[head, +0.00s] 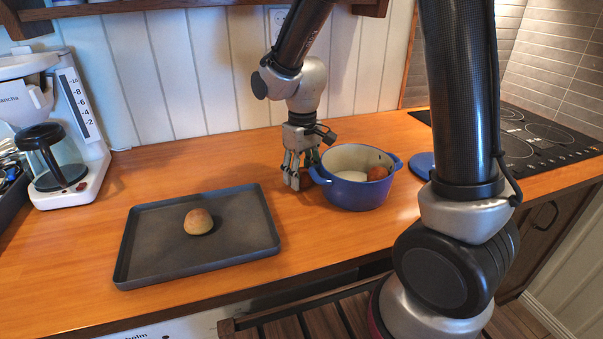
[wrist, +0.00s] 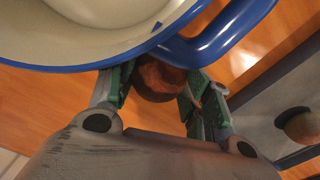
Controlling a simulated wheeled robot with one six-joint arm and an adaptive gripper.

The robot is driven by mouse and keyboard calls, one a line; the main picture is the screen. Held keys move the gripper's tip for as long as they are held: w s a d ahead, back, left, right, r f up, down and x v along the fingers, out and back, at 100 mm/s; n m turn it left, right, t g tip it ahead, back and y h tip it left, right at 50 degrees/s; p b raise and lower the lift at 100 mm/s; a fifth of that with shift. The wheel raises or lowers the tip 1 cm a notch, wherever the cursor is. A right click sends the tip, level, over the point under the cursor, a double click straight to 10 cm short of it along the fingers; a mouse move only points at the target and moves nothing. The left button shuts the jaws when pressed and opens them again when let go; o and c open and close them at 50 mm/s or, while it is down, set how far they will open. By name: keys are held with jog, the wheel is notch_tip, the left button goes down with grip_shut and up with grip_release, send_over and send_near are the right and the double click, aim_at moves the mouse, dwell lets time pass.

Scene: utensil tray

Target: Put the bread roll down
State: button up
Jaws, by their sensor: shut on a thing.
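My gripper (head: 296,180) points down beside the left handle of the blue pot (head: 352,197), low over the wooden counter. It is shut on a brown bread roll (wrist: 160,76), which sits between the green-padded fingers in the wrist view. In the head view the fingers hide most of this roll, and I cannot tell whether it touches the counter. A second roll (head: 198,221) lies on the dark tray (head: 150,256). A third brown, round item, looking like a roll (head: 377,173), is inside the pot.
The pot's handle (wrist: 215,40) is very close to the held roll in the wrist view. A blue lid (head: 422,165) lies right of the pot, near the black cooktop (head: 535,135). A coffee maker (head: 75,150) stands at left. Counter behind the tray is clear.

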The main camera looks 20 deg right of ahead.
jog(key=shift+f, duration=0.15)
jog(key=o, duration=0.4)
jog(key=shift+o, duration=0.2)
